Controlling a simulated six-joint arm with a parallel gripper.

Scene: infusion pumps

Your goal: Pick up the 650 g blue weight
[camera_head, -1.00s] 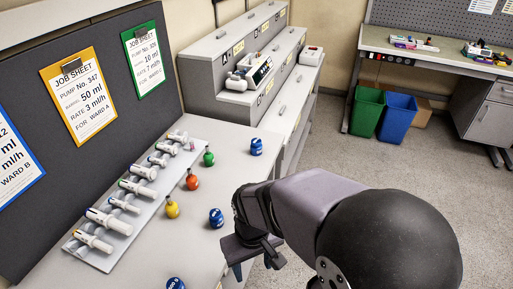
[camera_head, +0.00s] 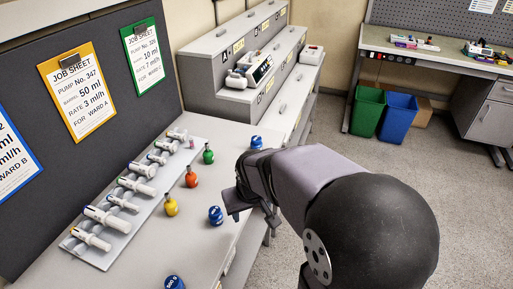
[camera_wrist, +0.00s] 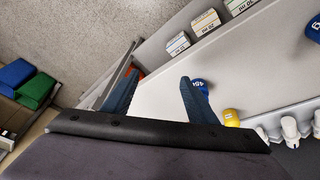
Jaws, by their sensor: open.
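Three blue weights stand on the bench: a far one (camera_head: 256,142), a middle one (camera_head: 216,215) and a near one (camera_head: 174,283) cut by the lower frame edge. Their labels are too small to read surely in the head view. In the wrist view, one blue weight (camera_wrist: 201,84) is beside the right finger, partly covered by it; its label looks like 450. Another blue weight (camera_wrist: 314,30) is at the right edge, its label partly cut. My gripper (camera_head: 252,214) is open and empty, just right of the middle weight; its fingers also show in the wrist view (camera_wrist: 158,76).
Green (camera_head: 208,155), orange (camera_head: 191,178) and yellow (camera_head: 171,206) weights stand left of the blue ones. A rack of syringes (camera_head: 100,247) lies further left. Grey drawer units (camera_head: 215,95) stand behind. The bench's right edge runs under my arm.

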